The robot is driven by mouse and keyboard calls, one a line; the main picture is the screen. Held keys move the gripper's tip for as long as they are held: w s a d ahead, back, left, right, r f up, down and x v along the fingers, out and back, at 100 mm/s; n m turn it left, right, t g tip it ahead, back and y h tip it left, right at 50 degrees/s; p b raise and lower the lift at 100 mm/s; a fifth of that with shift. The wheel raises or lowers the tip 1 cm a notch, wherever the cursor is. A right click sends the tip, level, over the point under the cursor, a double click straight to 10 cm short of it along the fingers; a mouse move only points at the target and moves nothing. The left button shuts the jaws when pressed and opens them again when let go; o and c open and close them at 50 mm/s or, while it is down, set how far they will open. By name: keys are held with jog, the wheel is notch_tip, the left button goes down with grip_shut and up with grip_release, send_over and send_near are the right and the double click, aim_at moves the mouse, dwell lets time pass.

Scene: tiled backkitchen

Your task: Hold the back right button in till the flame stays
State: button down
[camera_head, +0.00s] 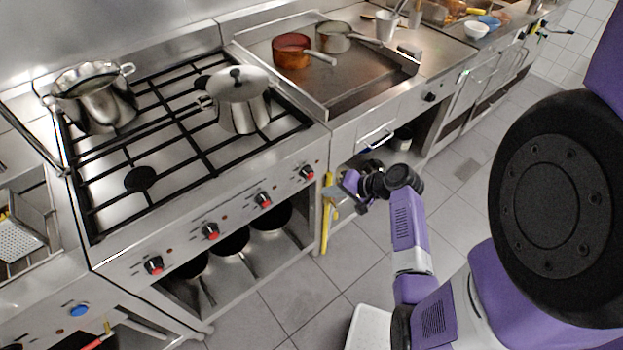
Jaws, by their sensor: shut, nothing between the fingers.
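The gas stove (190,205) has black grates and a front panel with red-and-black knobs, the rightmost knob (306,173) near the panel's right end. Tiny marks sit by the knobs; I cannot tell which is the back right button. A lidded steel pot (240,105) stands at the right of the grates and hides what is under it. No flame shows. My gripper (331,193) is shut and empty, just right of and slightly below the rightmost knob, seen small in front of the cabinet. A gap seems to lie between it and the panel; exact contact cannot be told.
A second steel pot (95,97) stands at the back left. A griddle (350,85) with a copper pan (291,52) and a steel pan (333,37) adjoins on the right. A yellow object (327,225) hangs below my gripper. Pans fill the shelf underneath.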

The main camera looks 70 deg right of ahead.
aim_at(311, 177)
jog(key=shift+w+d, duration=0.55)
jog(key=shift+w, duration=0.35)
jog(key=shift+w+d, duration=0.55)
jog(key=shift+w, duration=0.3)
jog(key=shift+w, duration=0.1)
dwell(0.7)
jog(key=shift+w+d, duration=0.2)
jog(key=shift+w, duration=0.05)
jog(key=shift+w+d, duration=0.2)
jog(key=shift+w, duration=0.1)
dwell(0.7)
jog(key=shift+s+a, duration=0.1)
dwell(3.5)
jog(key=shift+s+a, duration=0.35)
jog(key=shift+s, duration=0.2)
